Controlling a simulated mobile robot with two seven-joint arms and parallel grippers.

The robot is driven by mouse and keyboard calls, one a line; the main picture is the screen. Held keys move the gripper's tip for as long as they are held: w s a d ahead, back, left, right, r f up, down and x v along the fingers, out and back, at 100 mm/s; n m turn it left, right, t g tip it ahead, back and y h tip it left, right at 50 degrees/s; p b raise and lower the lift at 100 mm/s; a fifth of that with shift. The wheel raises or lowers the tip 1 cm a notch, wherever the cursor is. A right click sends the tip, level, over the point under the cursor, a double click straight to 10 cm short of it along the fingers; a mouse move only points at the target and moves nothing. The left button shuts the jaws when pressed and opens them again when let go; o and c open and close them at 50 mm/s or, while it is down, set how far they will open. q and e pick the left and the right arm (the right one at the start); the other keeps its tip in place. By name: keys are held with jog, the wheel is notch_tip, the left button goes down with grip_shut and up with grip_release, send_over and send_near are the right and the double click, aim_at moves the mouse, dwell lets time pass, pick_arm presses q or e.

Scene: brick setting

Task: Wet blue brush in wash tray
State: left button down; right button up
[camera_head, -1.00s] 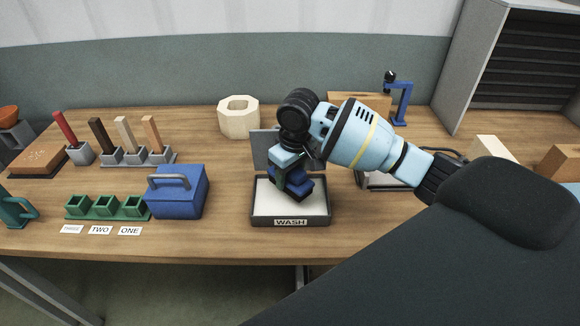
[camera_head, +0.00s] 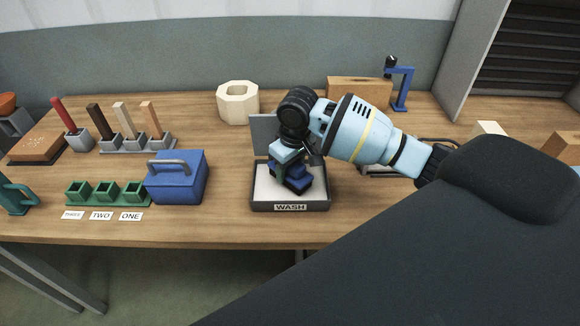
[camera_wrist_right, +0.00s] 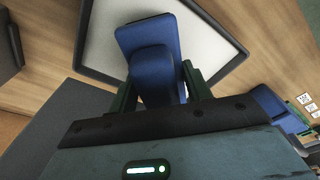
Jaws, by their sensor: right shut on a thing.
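The wash tray (camera_head: 262,207) is a dark-rimmed, shallow tray with a white inside and a label reading WASH. It stands at the front middle of the table. My right gripper (camera_head: 285,172) is over the tray, shut on the blue brush (camera_head: 299,176). In the right wrist view the blue brush (camera_wrist_right: 148,45) sits between the two green fingers, its wide part over the white tray floor (camera_wrist_right: 205,40). I cannot tell whether its underside touches the tray. My left gripper is not in view.
A blue box with a handle (camera_head: 188,183) stands just left of the tray. Green holders (camera_head: 104,194) and a row of upright sticks in grey holders (camera_head: 137,143) are farther left. A cream octagonal block (camera_head: 238,103) stands behind. Bare table lies between the blue box and the tray.

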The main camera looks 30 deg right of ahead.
jog(key=shift+f, duration=0.65)
dwell(2.0)
jog(key=shift+r, duration=0.1)
jog(key=shift+r, duration=3.5)
jog(key=s+a+m, duration=0.2)
jog(key=s+a, duration=0.6)
jog(key=s, duration=0.2)
jog(key=shift+s+a+r+m, duration=0.2)
jog(key=shift+s+r+m, duration=0.15)
jog(key=shift+r+m, duration=0.1)
